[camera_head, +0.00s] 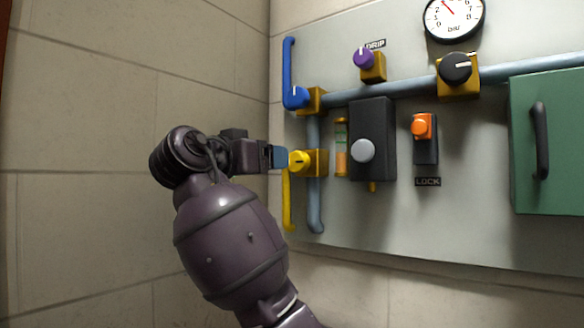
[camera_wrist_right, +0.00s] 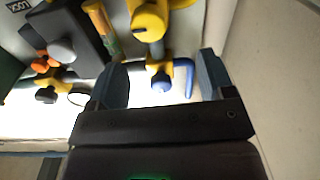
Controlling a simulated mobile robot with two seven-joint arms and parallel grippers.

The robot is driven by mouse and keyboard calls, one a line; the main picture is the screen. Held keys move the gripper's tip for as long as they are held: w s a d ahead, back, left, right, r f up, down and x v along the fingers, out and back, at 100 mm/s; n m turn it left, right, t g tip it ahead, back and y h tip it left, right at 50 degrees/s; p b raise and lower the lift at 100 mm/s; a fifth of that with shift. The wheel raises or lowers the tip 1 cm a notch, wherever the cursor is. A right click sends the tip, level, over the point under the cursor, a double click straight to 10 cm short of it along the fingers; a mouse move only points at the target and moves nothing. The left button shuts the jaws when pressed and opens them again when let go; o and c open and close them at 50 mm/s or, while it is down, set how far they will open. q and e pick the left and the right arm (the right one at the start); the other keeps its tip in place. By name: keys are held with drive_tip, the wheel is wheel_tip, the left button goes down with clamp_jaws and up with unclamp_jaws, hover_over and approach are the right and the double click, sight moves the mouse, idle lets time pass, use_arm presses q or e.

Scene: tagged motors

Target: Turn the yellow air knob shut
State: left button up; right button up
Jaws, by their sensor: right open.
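The yellow air knob (camera_head: 299,161) sits on a yellow valve block on the wall panel, with a short dark mark on its face. My right gripper (camera_head: 279,157) is just left of the knob in the head view, its fingers pointing at it; contact cannot be told. In the right wrist view the gripper (camera_wrist_right: 162,72) is open and empty, with its fingers wide apart. There the yellow knob (camera_wrist_right: 149,20) shows near the top edge, beyond the fingertips. My left gripper is not in view.
A blue knob (camera_head: 297,97) with a blue pipe is above the yellow one. A dark box with a grey knob (camera_head: 362,151), an orange lock switch (camera_head: 422,127) and a green cabinet (camera_head: 550,190) stand to the right. A bare tiled wall (camera_head: 90,120) is left.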

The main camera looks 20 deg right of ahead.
sight(295, 164)
use_arm(q)
drive_tip(key=p, duration=0.1)
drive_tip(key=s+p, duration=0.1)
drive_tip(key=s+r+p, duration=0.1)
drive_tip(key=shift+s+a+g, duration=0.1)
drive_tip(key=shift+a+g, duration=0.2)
use_arm(e)
drive_tip(key=shift+m+g, duration=0.4)
drive_tip(key=x, duration=0.6)
drive_tip(key=s+x, duration=0.1)
drive_tip(key=x, duration=0.2)
drive_tip(key=shift+w+d, duration=0.2)
drive_tip(key=shift+d, duration=0.5)
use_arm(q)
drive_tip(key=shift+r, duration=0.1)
use_arm(e)
drive_tip(key=shift+f, duration=0.1)
drive_tip(key=c, duration=0.9)
